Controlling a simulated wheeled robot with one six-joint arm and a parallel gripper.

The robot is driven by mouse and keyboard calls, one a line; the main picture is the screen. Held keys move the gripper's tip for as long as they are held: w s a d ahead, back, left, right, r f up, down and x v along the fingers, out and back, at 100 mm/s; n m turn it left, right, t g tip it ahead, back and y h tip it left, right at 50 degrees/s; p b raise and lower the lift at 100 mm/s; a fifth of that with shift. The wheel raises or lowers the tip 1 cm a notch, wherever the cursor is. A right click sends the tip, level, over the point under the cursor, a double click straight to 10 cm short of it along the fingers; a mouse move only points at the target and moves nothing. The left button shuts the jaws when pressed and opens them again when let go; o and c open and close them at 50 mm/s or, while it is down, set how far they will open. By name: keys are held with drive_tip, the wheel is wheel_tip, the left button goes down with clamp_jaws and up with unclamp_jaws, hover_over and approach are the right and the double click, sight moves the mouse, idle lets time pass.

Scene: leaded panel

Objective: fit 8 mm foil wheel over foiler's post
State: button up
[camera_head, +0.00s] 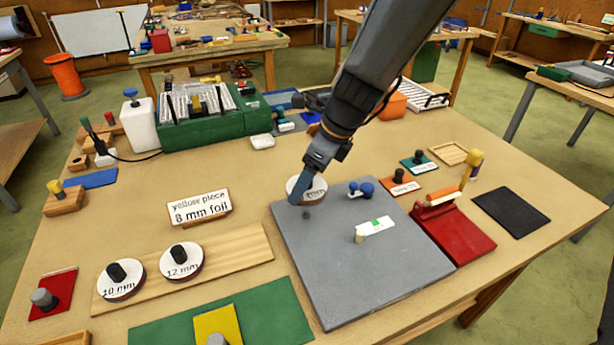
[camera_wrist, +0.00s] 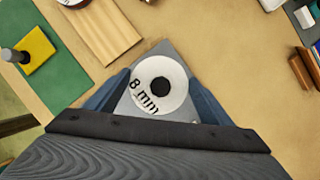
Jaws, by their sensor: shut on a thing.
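My gripper (camera_head: 306,190) is shut on the 8 mm foil wheel (camera_wrist: 148,78), a white disc lettered "8 mm" with a dark centre. In the wrist view the fingers press on its two sides. In the head view the wheel (camera_head: 317,189) is at the far left corner of the grey board (camera_head: 310,250), partly hidden by a finger; its height above the board is hard to tell. A short cream post (camera_head: 359,236) stands on the board beside a white strip (camera_head: 377,225) with a green mark. I cannot tell for sure which fixture is the foiler.
The 10 mm wheel (camera_head: 121,280) and 12 mm wheel (camera_head: 181,261) rest on a wooden board (camera_head: 225,253). A card (camera_head: 199,207) reads "yellow piece 8 mm foil". Blue knobs (camera_head: 361,189) and a red stand (camera_head: 455,235) with an orange bar are right of my gripper. The board's front is clear.

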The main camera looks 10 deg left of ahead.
sight(317, 190)
drive_tip(key=shift+f+b, duration=1.8)
drive_tip(key=shift+f, duration=1.15)
drive_tip(key=shift+p, duration=0.75)
drive_tip(key=shift+f+b, duration=1.05)
drive_tip(key=shift+f, duration=0.2)
drive_tip(key=o, duration=1.1)
drive_tip(key=v, duration=0.7)
drive_tip(key=shift+d+r, duration=0.2)
drive_tip(key=shift+r, duration=0.1)
drive_tip(key=shift+s, duration=0.15)
